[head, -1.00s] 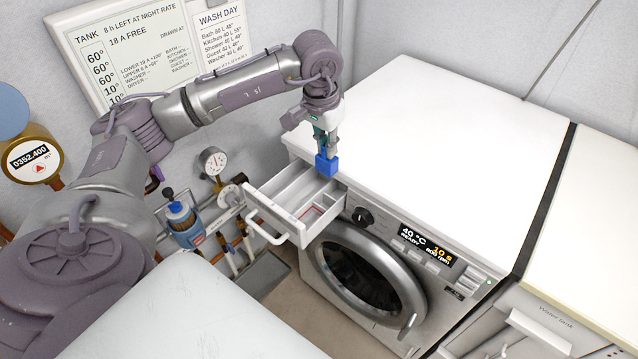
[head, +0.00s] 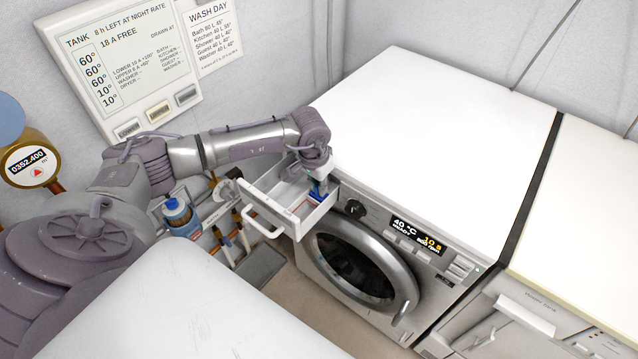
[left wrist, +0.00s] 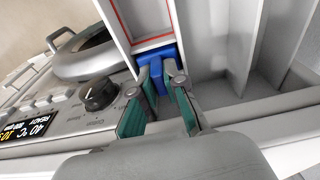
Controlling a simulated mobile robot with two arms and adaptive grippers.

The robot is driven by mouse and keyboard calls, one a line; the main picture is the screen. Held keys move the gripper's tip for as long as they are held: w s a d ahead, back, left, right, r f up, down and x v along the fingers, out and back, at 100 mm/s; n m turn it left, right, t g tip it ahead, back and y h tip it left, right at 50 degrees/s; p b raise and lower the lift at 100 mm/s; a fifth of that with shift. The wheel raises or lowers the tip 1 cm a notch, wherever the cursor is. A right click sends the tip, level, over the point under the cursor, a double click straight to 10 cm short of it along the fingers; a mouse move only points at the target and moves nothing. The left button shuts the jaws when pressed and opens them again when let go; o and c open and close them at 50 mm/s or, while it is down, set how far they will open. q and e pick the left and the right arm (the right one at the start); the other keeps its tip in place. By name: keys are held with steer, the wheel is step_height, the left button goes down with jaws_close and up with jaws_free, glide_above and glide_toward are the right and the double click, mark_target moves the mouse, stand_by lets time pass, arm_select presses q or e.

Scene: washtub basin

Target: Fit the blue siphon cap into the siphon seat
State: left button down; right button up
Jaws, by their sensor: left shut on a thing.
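My left gripper (head: 318,186) points down into the open detergent drawer (head: 318,214) and is shut on the blue siphon cap (head: 317,195). In the left wrist view the cap (left wrist: 160,60) shows between the fingertips, at the end of a compartment outlined in red (left wrist: 150,38). The cap is low, between the drawer's walls. The fingers partly cover it, and I cannot tell whether it touches the drawer floor or the siphon seat. The seat itself is not clearly visible. My right gripper is not in view.
The drawer juts from the washing machine (head: 440,262), above its round door, with a control knob (head: 355,208) close by on the right. A blue-capped filter bottle (head: 180,215) and pipes stand to the left. The white worktop (head: 430,130) is clear.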

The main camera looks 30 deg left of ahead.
mark_target(314, 199)
arm_select(q)
steer(key=shift+f, duration=0.15)
steer(key=c, duration=1.5)
jaws_free()
steer(key=shift+r, duration=0.4)
step_height(314, 199, up, 12)
steer(key=s+b, duration=0.2)
steer(key=shift+f, duration=0.25)
steer(key=shift+w, duration=0.1)
